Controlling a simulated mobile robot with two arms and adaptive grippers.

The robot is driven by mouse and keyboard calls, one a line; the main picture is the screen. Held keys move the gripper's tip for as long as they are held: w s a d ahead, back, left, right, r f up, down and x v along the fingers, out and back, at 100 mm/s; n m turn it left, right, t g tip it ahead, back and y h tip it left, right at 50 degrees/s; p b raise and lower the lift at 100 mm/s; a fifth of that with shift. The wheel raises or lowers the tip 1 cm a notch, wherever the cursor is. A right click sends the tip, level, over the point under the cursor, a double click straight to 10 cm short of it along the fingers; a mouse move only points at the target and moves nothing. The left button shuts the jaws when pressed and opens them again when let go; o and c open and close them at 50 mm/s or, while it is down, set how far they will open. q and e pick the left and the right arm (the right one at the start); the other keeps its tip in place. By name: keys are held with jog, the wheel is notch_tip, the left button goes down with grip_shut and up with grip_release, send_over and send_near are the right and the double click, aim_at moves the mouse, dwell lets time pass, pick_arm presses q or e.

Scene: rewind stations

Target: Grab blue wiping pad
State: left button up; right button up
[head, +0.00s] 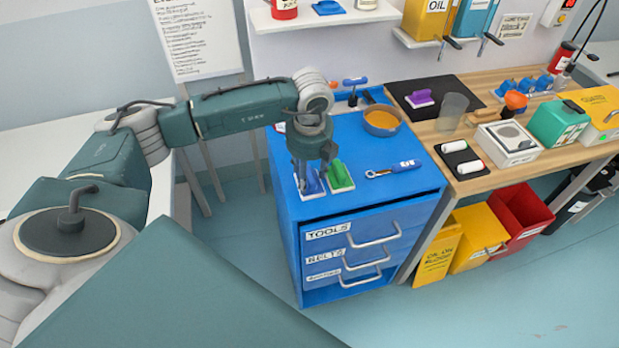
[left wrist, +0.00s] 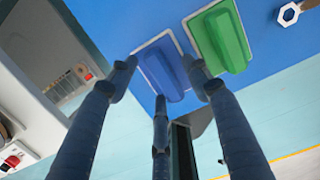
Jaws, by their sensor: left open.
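The blue wiping pad (head: 312,187) lies on the blue drawer cabinet's top, near its front left corner. It has a white-edged base and a raised blue grip, and my gripper partly covers it in the head view. In the left wrist view the blue pad (left wrist: 163,72) sits between the fingers. My left gripper (head: 309,172) points down over it, open, with its fingers (left wrist: 160,78) spread around the grip. I cannot tell whether they touch it. A green pad (head: 340,175) lies just right of it, close to one finger in the left wrist view. My right gripper is out of view.
On the cabinet top (head: 390,207) are a wrench with a blue handle (head: 393,169) and an orange-filled bowl (head: 382,121). A wooden workbench (head: 490,182) adjoins on the right, with a purple pad (head: 420,98) on a black mat. Bare cabinet top lies in front of the wrench.

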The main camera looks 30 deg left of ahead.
pick_arm(q)
grip_shut()
jog(key=shift+r, duration=0.1)
dwell(0.3)
